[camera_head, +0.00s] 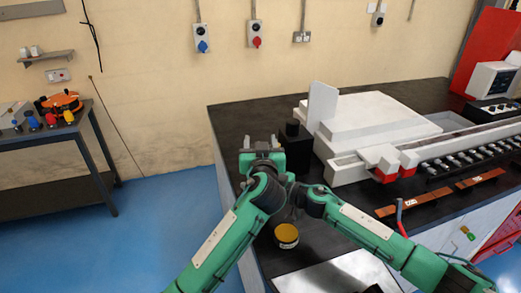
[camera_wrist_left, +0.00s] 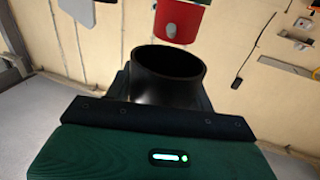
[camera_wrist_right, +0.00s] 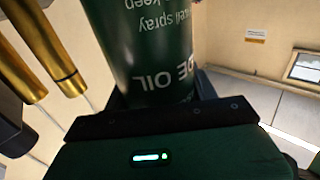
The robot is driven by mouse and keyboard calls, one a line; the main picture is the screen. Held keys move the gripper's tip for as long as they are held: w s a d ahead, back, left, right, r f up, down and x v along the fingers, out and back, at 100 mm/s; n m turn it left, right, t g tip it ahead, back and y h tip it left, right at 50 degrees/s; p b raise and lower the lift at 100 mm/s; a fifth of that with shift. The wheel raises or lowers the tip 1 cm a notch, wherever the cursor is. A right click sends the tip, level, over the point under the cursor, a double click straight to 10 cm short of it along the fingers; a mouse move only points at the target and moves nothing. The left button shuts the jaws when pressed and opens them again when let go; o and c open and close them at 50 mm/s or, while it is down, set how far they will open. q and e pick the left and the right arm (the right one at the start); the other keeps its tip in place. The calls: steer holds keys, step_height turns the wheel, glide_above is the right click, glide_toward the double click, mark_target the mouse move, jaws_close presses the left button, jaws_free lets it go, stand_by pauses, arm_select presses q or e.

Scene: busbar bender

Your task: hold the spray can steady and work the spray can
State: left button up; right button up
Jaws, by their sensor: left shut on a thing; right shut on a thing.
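The spray can (camera_wrist_right: 150,45) is a dark green cylinder with pale lettering that reads upside down in the right wrist view. My right gripper (camera_wrist_right: 155,98) is shut on it. In the left wrist view my left gripper (camera_wrist_left: 165,98) is shut on a black round body with a dark top (camera_wrist_left: 170,68); I cannot tell which part of the can this is. In the head view my left gripper (camera_head: 262,150) is over the left edge of the bench. My right gripper is mostly hidden there behind the left arm, and I cannot make out the can.
The dark bench (camera_head: 440,95) carries a white machine (camera_head: 370,120), a black block (camera_head: 296,145), a yellow-topped tin (camera_head: 287,234) and copper bars (camera_head: 480,178). A side table (camera_head: 35,135) with tools stands at the left. Blue floor (camera_head: 150,225) lies open between.

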steer(key=o, duration=1.5)
steer(key=shift+f, duration=0.1)
steer(key=shift+c, duration=0.2)
steer(key=shift+d, duration=0.1)
